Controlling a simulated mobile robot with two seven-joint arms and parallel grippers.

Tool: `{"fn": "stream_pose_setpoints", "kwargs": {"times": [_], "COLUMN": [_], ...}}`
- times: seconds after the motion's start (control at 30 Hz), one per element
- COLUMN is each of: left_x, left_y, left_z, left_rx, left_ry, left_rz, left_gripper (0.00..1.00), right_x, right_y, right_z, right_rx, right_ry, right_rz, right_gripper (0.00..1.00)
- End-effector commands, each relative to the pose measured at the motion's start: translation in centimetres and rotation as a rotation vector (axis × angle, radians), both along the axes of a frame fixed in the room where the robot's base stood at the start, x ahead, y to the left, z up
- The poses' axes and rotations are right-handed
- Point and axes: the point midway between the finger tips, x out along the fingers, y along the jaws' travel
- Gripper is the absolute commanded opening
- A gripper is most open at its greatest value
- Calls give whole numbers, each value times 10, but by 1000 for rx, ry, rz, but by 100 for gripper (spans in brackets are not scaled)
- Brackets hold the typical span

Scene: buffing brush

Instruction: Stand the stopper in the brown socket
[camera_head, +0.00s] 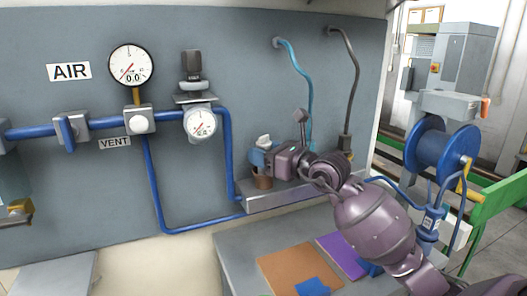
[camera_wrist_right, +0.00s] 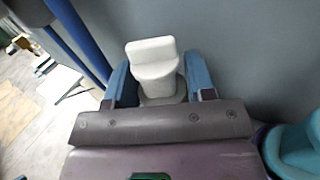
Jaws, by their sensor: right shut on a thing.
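The stopper (camera_head: 264,140) is a small pale grey-white piece with a flat upright tab. It also shows in the wrist view (camera_wrist_right: 153,62), upright between two blue fingers. My right gripper (camera_head: 260,156) is shut on it, in front of the grey panel. The brown socket (camera_head: 263,182) stands on the grey ledge right below the gripper. The fingers hide the stopper's lower end, so I cannot tell whether it touches or enters the socket. The socket is not seen in the wrist view. My left gripper is not in view.
A blue pipe (camera_head: 230,160) runs down the panel just left of the socket. A teal hose (camera_head: 308,90) and a dark hose (camera_head: 354,80) hang behind my right arm. The grey ledge (camera_head: 285,195) is narrow. Brown (camera_head: 290,265) and purple (camera_head: 335,250) mats lie below on a grey table.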

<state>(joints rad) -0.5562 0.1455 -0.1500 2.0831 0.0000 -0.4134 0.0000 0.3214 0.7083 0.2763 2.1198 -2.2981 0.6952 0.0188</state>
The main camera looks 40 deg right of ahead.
Motion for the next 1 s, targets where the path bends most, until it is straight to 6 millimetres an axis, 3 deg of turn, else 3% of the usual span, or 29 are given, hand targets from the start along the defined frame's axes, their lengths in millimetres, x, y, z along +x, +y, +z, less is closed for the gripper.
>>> {"fn": "stream_pose_setpoints", "kwargs": {"times": [0.43,1.0], "left_x": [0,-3], "left_y": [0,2], "left_z": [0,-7], "left_rx": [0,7], "left_ry": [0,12], "left_rz": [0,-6], "left_gripper": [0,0], "right_x": [0,0], "right_y": [0,0], "right_z": [0,-15], "right_rx": [0,0], "right_ry": [0,0], "right_rz": [0,0], "right_gripper": [25,25]}}
